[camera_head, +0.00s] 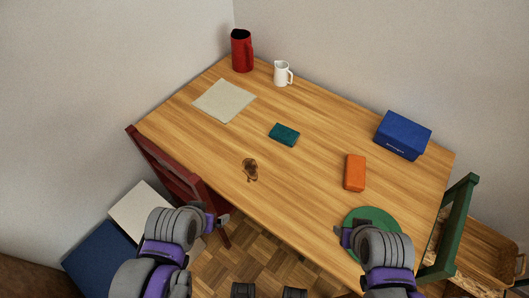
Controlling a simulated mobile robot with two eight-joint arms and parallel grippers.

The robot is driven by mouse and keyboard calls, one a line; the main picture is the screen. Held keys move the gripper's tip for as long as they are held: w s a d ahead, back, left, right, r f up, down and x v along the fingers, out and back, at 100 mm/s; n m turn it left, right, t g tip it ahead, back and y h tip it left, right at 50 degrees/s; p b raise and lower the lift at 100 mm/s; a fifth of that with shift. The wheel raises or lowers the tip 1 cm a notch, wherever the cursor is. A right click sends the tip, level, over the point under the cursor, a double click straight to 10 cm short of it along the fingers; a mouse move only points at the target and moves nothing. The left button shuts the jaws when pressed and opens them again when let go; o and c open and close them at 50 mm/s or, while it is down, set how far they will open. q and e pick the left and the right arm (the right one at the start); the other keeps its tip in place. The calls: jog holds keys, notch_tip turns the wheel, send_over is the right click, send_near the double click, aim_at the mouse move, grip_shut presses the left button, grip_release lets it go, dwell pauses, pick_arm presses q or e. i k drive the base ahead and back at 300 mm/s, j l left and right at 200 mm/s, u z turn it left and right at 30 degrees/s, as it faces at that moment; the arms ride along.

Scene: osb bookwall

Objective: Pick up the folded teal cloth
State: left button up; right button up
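The folded teal cloth (284,134) lies flat near the middle of the wooden table (310,180). It is a small dark teal rectangle, fully in view with nothing touching it. My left gripper (222,220) is at the lower left, beside the table's near edge and well short of the cloth. My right gripper (342,236) is at the lower right, by the near edge next to the green round mat. Both grippers are small and partly hidden by my arms, so I cannot tell whether their fingers are open or shut.
On the table are a brown glass item (250,169), an orange block (355,172), a blue box (403,135), a green round mat (372,219), a beige sheet (223,100), a white mug (282,74) and a red pitcher (241,51). Red (170,165) and green (455,220) chairs flank the table.

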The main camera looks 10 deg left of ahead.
aim_at(282, 133)
jog(key=j+z, duration=0.2)
jog(key=z, duration=0.3)
jog(key=j+z, duration=0.2)
jog(key=z, duration=0.25)
jog(key=k+j+z, duration=0.1)
jog(key=z, duration=0.4)
jog(key=j, duration=0.1)
